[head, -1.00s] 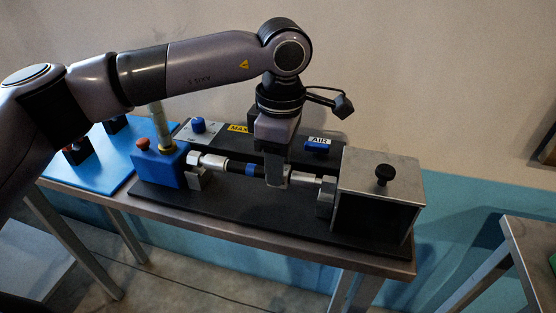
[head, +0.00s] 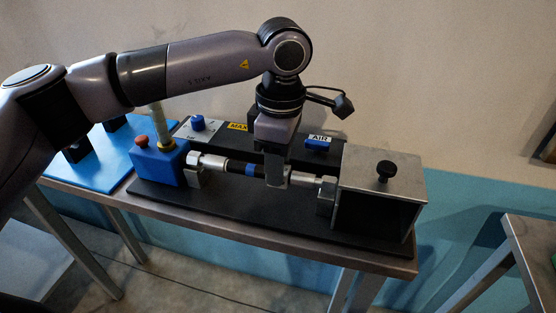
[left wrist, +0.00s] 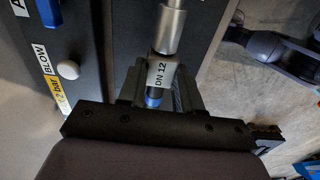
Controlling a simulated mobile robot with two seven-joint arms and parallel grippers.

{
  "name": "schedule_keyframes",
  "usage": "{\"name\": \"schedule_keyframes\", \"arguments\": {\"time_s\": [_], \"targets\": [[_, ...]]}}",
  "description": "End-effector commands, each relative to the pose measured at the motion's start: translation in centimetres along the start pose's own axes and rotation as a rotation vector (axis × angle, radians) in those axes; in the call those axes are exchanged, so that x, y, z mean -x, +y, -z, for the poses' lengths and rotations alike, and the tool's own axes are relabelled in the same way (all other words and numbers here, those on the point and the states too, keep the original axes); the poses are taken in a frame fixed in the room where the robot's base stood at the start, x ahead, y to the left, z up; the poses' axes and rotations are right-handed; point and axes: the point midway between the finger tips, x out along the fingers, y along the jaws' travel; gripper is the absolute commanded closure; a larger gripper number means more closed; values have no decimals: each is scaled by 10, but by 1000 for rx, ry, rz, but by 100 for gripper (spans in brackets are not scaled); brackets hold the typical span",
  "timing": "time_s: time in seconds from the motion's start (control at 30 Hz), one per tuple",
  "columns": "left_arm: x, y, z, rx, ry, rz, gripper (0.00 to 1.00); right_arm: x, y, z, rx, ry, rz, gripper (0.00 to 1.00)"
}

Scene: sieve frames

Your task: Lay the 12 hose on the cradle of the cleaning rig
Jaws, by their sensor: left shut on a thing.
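The hose (head: 236,167) is a short black piece with a blue band and silver fittings at both ends. Its label reads DN 12 in the left wrist view (left wrist: 163,73). My left gripper (head: 277,181) comes down from above and is shut on the hose, right of its middle. The hose lies level along the cleaning rig (head: 250,205), its ends at the grey cradle supports, left (head: 203,178) and right (head: 325,200). I cannot tell whether it touches both supports. The fingers hide part of the hose. My right gripper is not in view.
A blue block (head: 158,166) with a red knob stands at the rig's left end, a metal box (head: 383,176) with a black knob at its right. Behind are a blue AIR knob (head: 316,145) and a panel. A blue mat (head: 100,165) lies further left.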

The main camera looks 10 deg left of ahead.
Motion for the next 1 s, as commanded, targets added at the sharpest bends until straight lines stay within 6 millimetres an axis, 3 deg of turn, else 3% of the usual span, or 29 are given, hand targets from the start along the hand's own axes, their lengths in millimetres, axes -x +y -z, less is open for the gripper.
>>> {"name": "schedule_keyframes", "arguments": {"time_s": [0.33,0.37,0.43,0.83,1.0], "targets": [[-5,0,0,0,0,-1,100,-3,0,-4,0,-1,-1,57],[-5,0,0,0,-1,-1,60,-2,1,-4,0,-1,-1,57],[-4,0,0,0,-1,-1,37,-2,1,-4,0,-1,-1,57],[-4,0,0,0,0,0,36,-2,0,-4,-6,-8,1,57],[26,1,0,1,-1,-4,36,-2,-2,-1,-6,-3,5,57]]}}
